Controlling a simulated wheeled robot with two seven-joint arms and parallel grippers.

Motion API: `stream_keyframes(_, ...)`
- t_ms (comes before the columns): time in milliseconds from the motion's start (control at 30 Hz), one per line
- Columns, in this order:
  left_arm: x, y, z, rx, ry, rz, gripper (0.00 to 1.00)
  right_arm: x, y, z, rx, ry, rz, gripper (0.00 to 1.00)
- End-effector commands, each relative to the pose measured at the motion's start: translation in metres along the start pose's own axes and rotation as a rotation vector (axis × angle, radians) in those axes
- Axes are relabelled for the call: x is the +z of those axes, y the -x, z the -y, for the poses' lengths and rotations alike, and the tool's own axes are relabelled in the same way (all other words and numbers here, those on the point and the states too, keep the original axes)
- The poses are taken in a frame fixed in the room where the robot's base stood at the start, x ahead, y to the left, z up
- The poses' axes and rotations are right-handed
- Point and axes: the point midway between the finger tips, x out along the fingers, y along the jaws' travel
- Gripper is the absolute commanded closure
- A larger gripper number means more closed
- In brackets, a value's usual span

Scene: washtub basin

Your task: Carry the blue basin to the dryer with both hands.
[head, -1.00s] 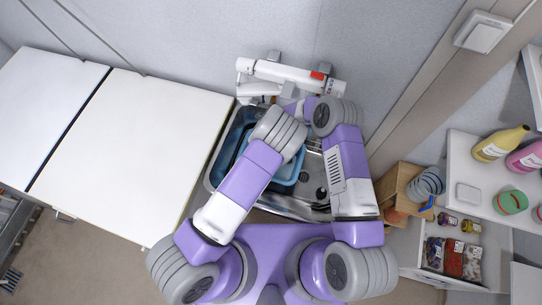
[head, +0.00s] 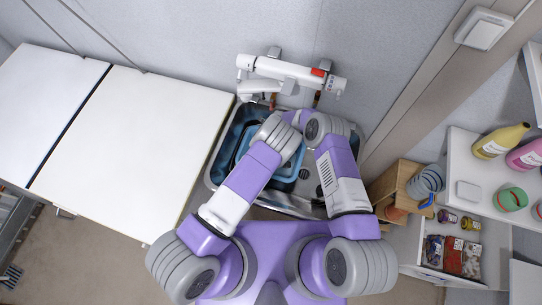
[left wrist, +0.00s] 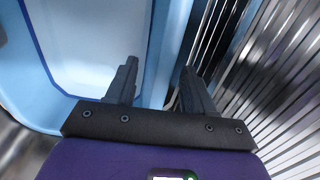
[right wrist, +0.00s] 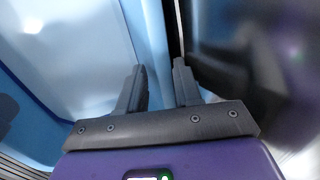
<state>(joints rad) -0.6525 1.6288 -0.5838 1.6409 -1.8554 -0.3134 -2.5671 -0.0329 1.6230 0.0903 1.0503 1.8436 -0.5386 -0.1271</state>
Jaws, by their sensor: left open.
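The blue basin (head: 285,173) sits in the metal sink (head: 303,196), partly hidden under my arms. In the left wrist view, my left gripper (left wrist: 158,72) is open at the basin's rim (left wrist: 172,35), with one finger over the inner side and the other over the outer side. In the right wrist view, my right gripper (right wrist: 159,72) has its fingers on either side of the basin's wall (right wrist: 148,30), closer together than the left ones. Whether they press on it I cannot tell. Both fingertip pairs are hidden in the head view. The dryer is not identifiable here.
A white faucet unit (head: 285,72) is on the wall behind the sink. A wide white counter (head: 140,140) lies clear to the left. At right are a shelf with bottles (head: 500,142), a wooden box (head: 398,185) and an open drawer with packets (head: 452,255).

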Motion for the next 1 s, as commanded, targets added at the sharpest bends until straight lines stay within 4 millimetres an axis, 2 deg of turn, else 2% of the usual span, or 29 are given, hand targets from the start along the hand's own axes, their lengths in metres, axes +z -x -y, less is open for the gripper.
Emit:
stream_keyframes(233, 0.0001, -0.0001, 0.0001, 0.0, 0.0, 0.0, 0.49, 0.0, -0.0001, 0.0, 0.0, 0.0, 0.0, 0.68)
stream_keyframes(433, 0.0001, 0.0, 0.0001, 0.0, 0.0, 0.0, 0.8, 0.0001, 0.0, -0.0001, 0.0, 0.001, 0.0, 0.98)
stream_keyframes(567, 0.0001, 0.0001, -0.0002, 0.0, 0.0, 0.0, 0.99, 0.0001, 0.0, -0.0002, 0.0, 0.001, 0.0, 1.0)
stream_keyframes(1000, 0.0, -0.0001, -0.0004, 0.001, -0.001, -0.001, 1.0, 0.0002, -0.0001, -0.0005, 0.0, 0.005, 0.0, 1.0)
